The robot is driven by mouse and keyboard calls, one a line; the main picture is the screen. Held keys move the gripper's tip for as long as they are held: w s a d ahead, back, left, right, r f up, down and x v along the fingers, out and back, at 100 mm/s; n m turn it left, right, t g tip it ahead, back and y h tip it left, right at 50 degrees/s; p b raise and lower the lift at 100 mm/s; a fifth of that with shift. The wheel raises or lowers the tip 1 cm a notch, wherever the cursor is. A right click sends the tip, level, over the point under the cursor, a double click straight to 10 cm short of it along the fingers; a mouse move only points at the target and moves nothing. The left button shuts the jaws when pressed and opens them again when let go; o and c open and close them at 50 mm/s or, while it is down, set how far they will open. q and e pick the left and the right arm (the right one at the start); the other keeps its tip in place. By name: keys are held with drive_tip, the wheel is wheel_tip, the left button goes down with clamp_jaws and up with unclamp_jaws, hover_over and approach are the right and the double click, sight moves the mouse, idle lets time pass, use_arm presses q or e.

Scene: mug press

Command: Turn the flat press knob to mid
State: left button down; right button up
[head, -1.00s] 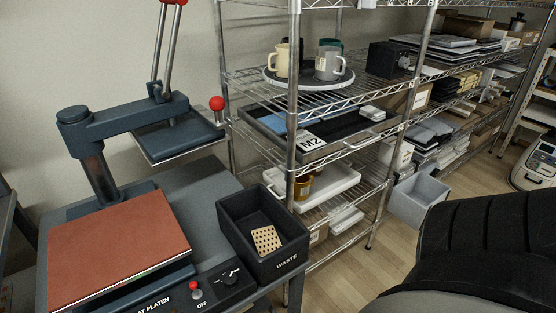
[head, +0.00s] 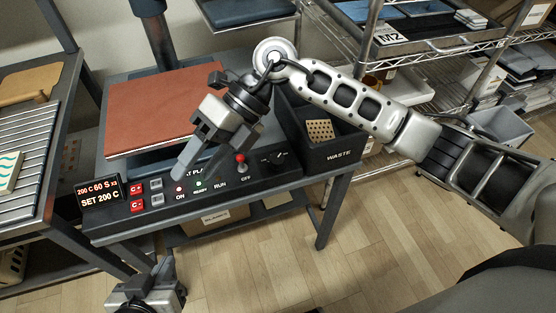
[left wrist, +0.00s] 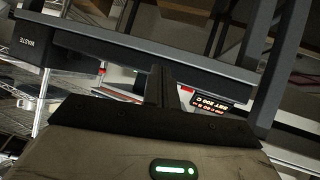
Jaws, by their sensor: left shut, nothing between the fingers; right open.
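The flat press has a red platen (head: 165,105) and a front control panel. Its small black knob (head: 272,157) sits at the panel's right end, right of the red-balled OFF switch (head: 241,160); its exact pointer setting is too small to read. My right gripper (head: 208,165) is open and empty over the middle of the panel, left of the knob, its fingers pointing down and hiding part of the lettering. My left gripper (head: 168,262) is low in front of the press, shut and empty; its dark fingers (left wrist: 160,86) show in the left wrist view.
A lit display (head: 98,194) reads SET 200 C at the panel's left end. The black WASTE bin (head: 335,150) stands close right of the knob, holding a perforated tan piece. A wire shelf stands right; a rack (head: 25,140) stands left. Floor in front is clear.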

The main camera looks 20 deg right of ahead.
drive_tip(key=w+d+f+t+h, duration=0.1)
drive_tip(key=w+d+t+h, duration=0.1)
drive_tip(key=w+d+h, duration=0.3)
drive_tip(key=m+t+h+b, duration=0.1)
drive_tip(key=t+h, duration=0.1)
drive_tip(key=h, duration=0.3)
approach(278, 158)
wheel_tip(278, 158, down, 9)
drive_tip(key=shift+w+d+r, duration=0.1)
drive_tip(key=shift+d, duration=0.05)
drive_tip(key=c, duration=1)
